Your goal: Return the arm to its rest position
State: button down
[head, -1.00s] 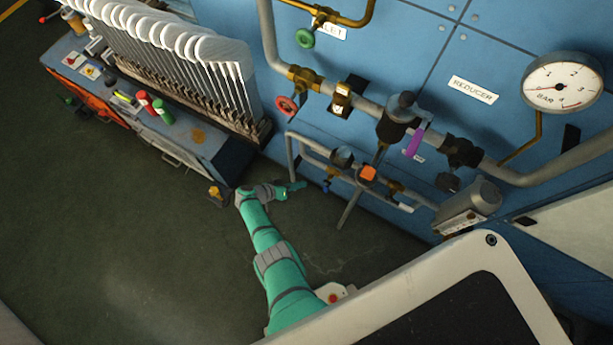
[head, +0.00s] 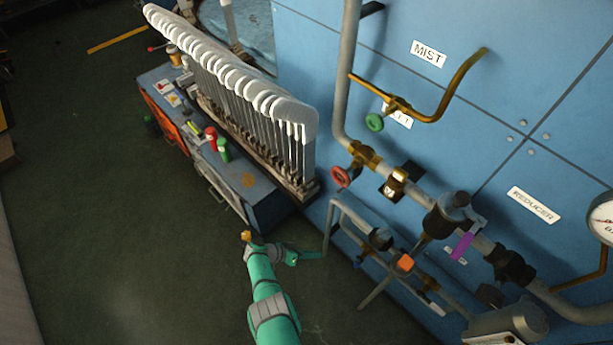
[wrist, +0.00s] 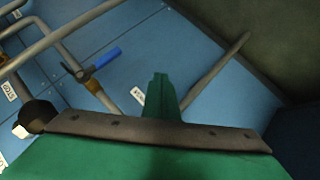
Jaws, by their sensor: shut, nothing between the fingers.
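My gripper (head: 311,254) is at the end of my green and grey arm in the lower middle of the head view. It points right, towards the small pipes on the blue panel, over the floor beyond the bench's near end. In the wrist view my gripper (wrist: 159,84) shows as narrow green fingers close together, with nothing between them. A valve with a blue lever (wrist: 106,57) is up and left of the fingers there. A gap to the panel seems to remain, but its size is hard to judge.
A bench (head: 262,212) with a row of white sock boards (head: 232,76) stands left of the panel. Grey pipes carry a red valve wheel (head: 340,177), a green one (head: 374,122), a purple lever (head: 462,246) and an orange knob (head: 404,262). Dark floor (head: 110,230) is clear at left.

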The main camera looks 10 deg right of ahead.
jog(key=s+a+f+n+t+y, duration=0.25)
jog(key=s+f+y, duration=0.25)
jog(key=s+f, duration=0.55)
jog(key=s+a+r+n+t+y, duration=0.1)
jog(key=s+a+r+y, duration=0.15)
jog(key=s, duration=0.35)
jog(key=s+a+r+n+t+y, duration=0.2)
jog(key=s+r, duration=0.1)
jog(key=s, duration=0.2)
jog(key=s+r+t, duration=0.3)
jog(key=r, duration=1.3)
jog(key=s+a+r+n+t+y, duration=0.1)
jog(key=s+r+t, duration=0.2)
jog(key=r, duration=1.2)
jog(key=s+a+r+n+t+y, duration=0.1)
jog(key=s+r+t, duration=0.2)
jog(key=r, duration=1.3)
jog(key=shift+r, duration=0.35)
